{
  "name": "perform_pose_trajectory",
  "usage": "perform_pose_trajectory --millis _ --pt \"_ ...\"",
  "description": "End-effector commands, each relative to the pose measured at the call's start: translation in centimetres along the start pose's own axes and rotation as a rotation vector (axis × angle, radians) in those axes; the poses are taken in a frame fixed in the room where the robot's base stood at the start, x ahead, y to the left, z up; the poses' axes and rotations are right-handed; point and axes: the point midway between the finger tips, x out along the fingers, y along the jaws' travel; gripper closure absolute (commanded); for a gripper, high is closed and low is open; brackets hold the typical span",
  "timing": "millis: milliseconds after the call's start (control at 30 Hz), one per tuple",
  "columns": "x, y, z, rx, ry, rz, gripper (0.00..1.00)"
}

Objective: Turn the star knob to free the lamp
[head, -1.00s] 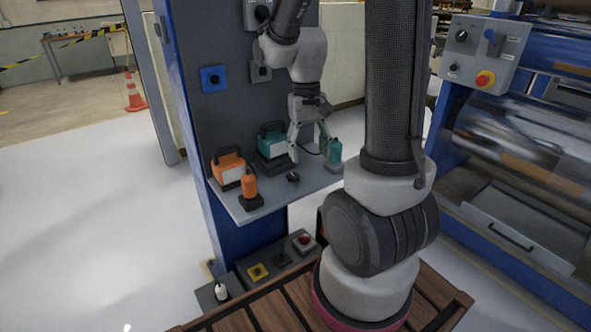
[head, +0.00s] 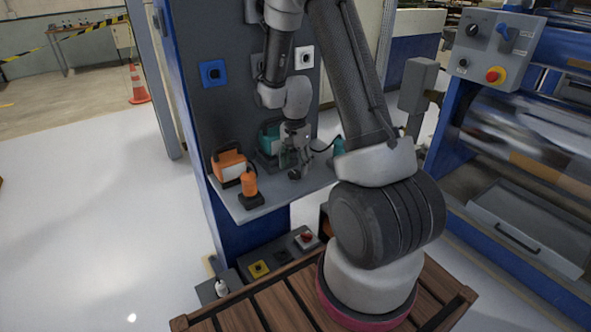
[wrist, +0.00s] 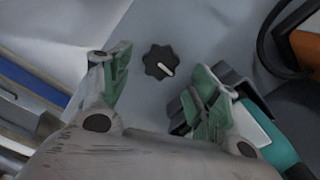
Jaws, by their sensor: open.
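The star knob (wrist: 161,62) is black and lobed with a white pointer line, on a grey surface in the wrist view. In the head view the dark knob (head: 295,174) is on the shelf, just under my gripper (head: 296,158). My gripper (wrist: 160,75) is open, its green-padded fingers on either side of the knob in the picture; contact is not visible. An orange lamp-like unit (head: 229,167) stands at the shelf's left, and a teal one (head: 268,138) stands behind my gripper, partly hidden. I cannot tell which the knob holds.
A small orange cylinder (head: 249,184) on a black base is at the shelf's front left. A teal cylinder (head: 338,147) is right of my gripper. The back panel has a blue-plated knob (head: 213,73) and a white-plated knob (head: 304,57). A machine with rollers stands at the right.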

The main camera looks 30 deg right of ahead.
Motion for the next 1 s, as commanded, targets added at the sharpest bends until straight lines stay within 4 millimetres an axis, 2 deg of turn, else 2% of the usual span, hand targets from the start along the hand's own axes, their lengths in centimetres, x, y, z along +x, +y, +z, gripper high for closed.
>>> perform_pose_trajectory --millis 100,200,467,500,733,1000 --pt "1.6 0.0 0.0 -0.001 -0.001 0.002 0.38" --pt "2.2 0.0 0.0 -0.001 0.0 0.0 0.38" --pt "2.5 0.0 0.0 -0.001 0.0 0.0 0.38" --pt "2.5 0.0 0.0 -0.001 0.0 0.0 0.4" --pt "2.5 0.0 0.0 -0.002 0.0 0.0 0.82" --pt "2.5 0.0 0.0 -0.014 0.0 0.0 0.84"
